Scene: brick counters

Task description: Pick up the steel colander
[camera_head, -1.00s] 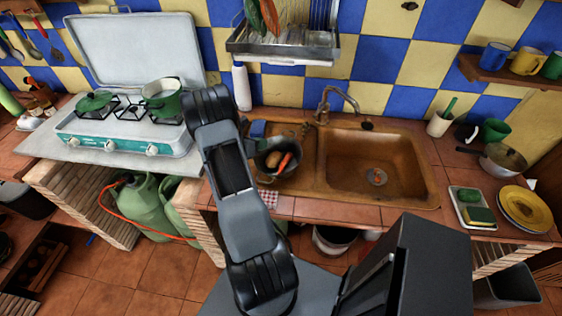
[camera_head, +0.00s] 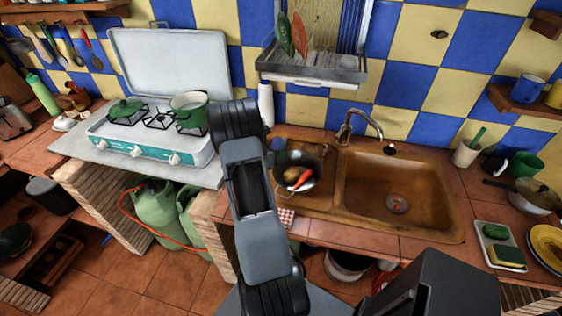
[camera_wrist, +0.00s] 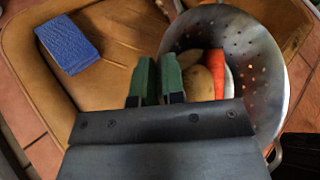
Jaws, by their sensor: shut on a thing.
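The steel colander (camera_head: 317,160) is at the left part of the brown sink, on the drainboard side. In the wrist view the colander (camera_wrist: 262,60) is a perforated metal bowl holding an orange carrot (camera_wrist: 217,72) and brown potatoes (camera_wrist: 198,84). My gripper (camera_wrist: 157,82) has green fingertips close together at the colander's left rim, shut on it. I cannot tell whether the colander is clear of the drainboard.
A blue sponge (camera_wrist: 68,44) lies left of the colander on the drainboard. The sink basin (camera_head: 400,205) to the right is free apart from its drain. The faucet (camera_head: 360,122) stands behind. A stove (camera_head: 150,140) with green pots is at the left. A dish rack (camera_head: 315,68) hangs above.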

